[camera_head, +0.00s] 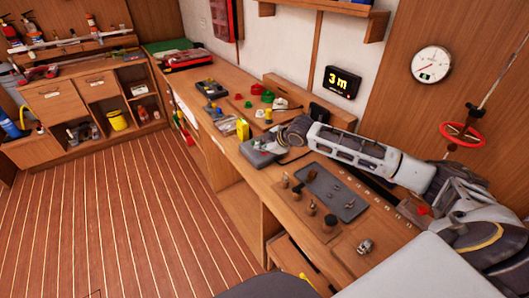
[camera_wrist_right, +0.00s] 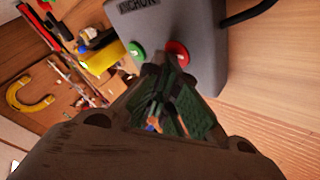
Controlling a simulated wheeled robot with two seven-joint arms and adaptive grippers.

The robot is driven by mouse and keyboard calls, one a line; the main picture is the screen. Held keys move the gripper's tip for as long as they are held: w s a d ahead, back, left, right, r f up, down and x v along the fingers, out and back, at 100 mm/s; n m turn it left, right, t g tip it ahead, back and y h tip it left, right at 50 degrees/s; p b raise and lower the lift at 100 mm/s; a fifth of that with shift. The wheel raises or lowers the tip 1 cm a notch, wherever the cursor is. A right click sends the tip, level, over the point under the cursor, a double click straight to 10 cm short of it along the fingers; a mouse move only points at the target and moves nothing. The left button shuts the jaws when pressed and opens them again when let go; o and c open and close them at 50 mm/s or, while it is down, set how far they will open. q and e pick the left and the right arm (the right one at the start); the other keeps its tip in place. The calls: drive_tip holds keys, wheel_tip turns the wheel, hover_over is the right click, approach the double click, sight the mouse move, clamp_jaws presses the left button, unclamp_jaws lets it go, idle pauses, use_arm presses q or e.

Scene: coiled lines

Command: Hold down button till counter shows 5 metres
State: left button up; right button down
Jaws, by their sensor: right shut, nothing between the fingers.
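The counter (camera_head: 340,82) on the wall is a black display that reads "3 m" in yellow. A grey control box (camera_head: 257,147) lies on the bench. In the right wrist view the box (camera_wrist_right: 205,30) carries a partly covered label that seems to read "ANCHOR", a green button (camera_wrist_right: 136,49) and a red button (camera_wrist_right: 176,53). My left gripper is not in view.
A yellow container (camera_head: 242,129) stands just beyond the box. Green and red parts (camera_head: 267,96) lie further back. A grey tray (camera_head: 332,190) and a wooden board with small fittings (camera_head: 308,212) lie nearer, beneath my right arm. A round gauge (camera_head: 431,64) hangs at right.

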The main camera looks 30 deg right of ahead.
drive_tip(key=shift+f, duration=0.1)
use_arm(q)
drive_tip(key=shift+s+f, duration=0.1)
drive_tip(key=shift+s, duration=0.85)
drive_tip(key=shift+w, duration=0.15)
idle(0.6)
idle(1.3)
